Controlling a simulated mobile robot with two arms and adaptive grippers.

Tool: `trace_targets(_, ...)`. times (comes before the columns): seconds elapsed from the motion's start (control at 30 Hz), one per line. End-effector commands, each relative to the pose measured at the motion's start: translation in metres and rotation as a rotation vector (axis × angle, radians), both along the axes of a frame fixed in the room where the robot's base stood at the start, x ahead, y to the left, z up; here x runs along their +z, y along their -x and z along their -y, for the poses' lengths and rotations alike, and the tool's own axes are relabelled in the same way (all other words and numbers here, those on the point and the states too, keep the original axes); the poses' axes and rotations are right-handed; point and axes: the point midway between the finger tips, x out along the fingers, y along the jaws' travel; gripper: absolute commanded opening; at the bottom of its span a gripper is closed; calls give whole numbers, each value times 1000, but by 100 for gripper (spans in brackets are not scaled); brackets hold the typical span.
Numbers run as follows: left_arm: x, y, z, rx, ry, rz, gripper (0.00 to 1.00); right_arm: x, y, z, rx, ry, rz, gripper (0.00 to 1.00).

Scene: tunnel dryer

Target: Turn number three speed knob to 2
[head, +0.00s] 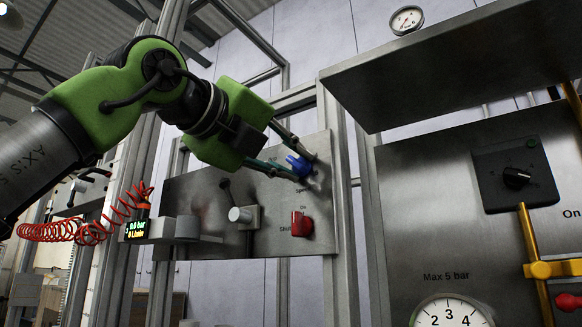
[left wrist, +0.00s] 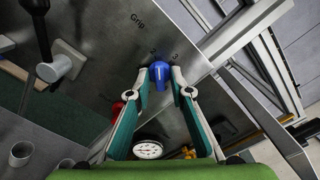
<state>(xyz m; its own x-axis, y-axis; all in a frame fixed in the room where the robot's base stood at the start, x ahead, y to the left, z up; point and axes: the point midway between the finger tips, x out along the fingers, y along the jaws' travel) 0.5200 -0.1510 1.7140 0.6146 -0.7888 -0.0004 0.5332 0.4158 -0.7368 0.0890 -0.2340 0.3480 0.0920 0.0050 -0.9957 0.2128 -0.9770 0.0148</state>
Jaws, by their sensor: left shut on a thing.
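The blue speed knob (head: 298,164) is on an upright grey metal panel (head: 270,225), with a "Speed" label partly covered beside it. My left gripper (head: 303,166) reaches it from the upper left, one finger on each side. In the left wrist view the blue knob (left wrist: 160,74) sits between the two fingertips of the left gripper (left wrist: 160,82), which are closed on it. Scale marks show just past the knob, with a 2 and a 3 partly readable; the exact setting cannot be told. My right gripper is not in view.
A red knob (head: 301,224) marked "Shut" and "On" sits just below the blue one. A metal shelf (head: 450,60) juts out upper right, above a panel with a black switch (head: 516,178) and a pressure gauge (head: 450,314).

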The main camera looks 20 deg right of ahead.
Motion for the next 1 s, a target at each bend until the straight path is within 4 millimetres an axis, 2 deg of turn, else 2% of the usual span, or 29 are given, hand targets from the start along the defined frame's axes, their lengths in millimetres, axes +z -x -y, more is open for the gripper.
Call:
trace_targets(0.43,2,0,-1,1,126,-154,0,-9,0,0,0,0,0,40)
trace_targets(0.97,2,0,-1,1,139,-171,0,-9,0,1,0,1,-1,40)
trace_targets(1.0,2,0,-1,2,140,-170,25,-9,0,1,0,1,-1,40)
